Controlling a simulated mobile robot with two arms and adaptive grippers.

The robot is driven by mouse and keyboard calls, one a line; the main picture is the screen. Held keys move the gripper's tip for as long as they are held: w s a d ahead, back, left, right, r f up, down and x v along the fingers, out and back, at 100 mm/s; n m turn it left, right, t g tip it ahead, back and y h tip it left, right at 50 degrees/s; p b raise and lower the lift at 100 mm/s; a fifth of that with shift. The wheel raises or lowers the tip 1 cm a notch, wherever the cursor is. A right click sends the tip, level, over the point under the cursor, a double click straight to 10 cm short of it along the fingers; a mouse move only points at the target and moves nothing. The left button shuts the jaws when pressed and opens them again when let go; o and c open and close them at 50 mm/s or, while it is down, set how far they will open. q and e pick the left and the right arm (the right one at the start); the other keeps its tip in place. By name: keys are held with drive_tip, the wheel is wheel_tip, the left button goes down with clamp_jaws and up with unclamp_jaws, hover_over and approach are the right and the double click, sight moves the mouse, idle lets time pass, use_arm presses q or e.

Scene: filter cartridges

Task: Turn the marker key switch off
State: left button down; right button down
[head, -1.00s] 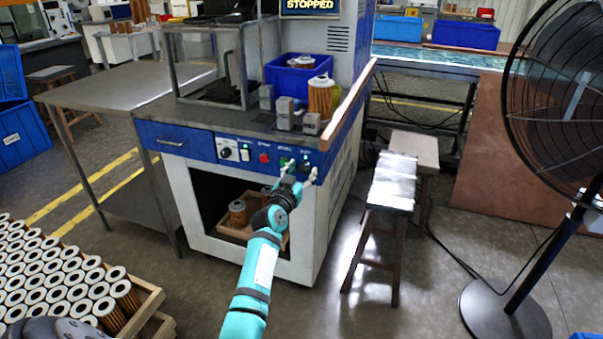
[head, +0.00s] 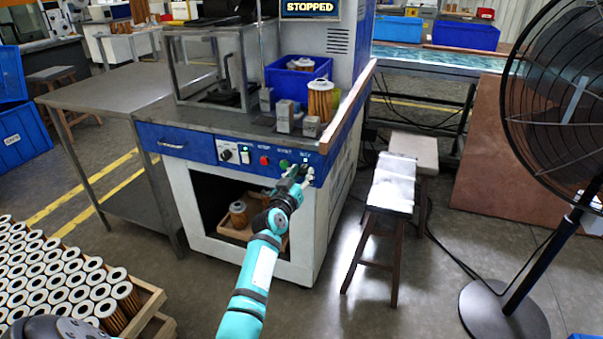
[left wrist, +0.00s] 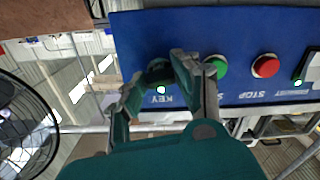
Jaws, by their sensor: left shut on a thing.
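The marker's blue control panel (head: 215,150) runs along the front of the machine bench. In the left wrist view the panel (left wrist: 235,35) fills the upper part, upside down. The dark key switch (left wrist: 158,70) is above the label KEY, with a small white light beside it. My left gripper (head: 303,170) is at the right end of the panel, its fingers shut on the key switch. In the left wrist view the gripper (left wrist: 158,78) has one finger on each side of the knob. The fingers partly hide the knob, and its angle is unclear. My right gripper is not in view.
The green button (left wrist: 217,67) is close beside one finger; the red stop button (left wrist: 265,66) is farther along. The screen (head: 310,7) reads STOPPED. A stool (head: 392,190) and a fan (head: 560,110) stand to the right. Open floor lies before the bench.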

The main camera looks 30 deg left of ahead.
use_arm(q)
drive_tip(key=n+p, duration=0.2)
drive_tip(key=n, duration=0.4)
drive_tip(key=shift+n, duration=0.3)
drive_tip(key=n, duration=0.3)
drive_tip(key=shift+p, duration=0.3)
drive_tip(key=shift+n+p, duration=0.35)
drive_tip(key=shift+n, duration=2.45)
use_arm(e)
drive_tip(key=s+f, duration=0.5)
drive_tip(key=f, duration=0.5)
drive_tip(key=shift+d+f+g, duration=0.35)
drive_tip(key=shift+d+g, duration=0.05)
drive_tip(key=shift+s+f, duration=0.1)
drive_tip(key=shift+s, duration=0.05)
use_arm(q)
drive_tip(key=c, duration=1)
unclamp_jaws()
drive_tip(key=shift+o, duration=0.2)
drive_tip(key=v, duration=1.2)
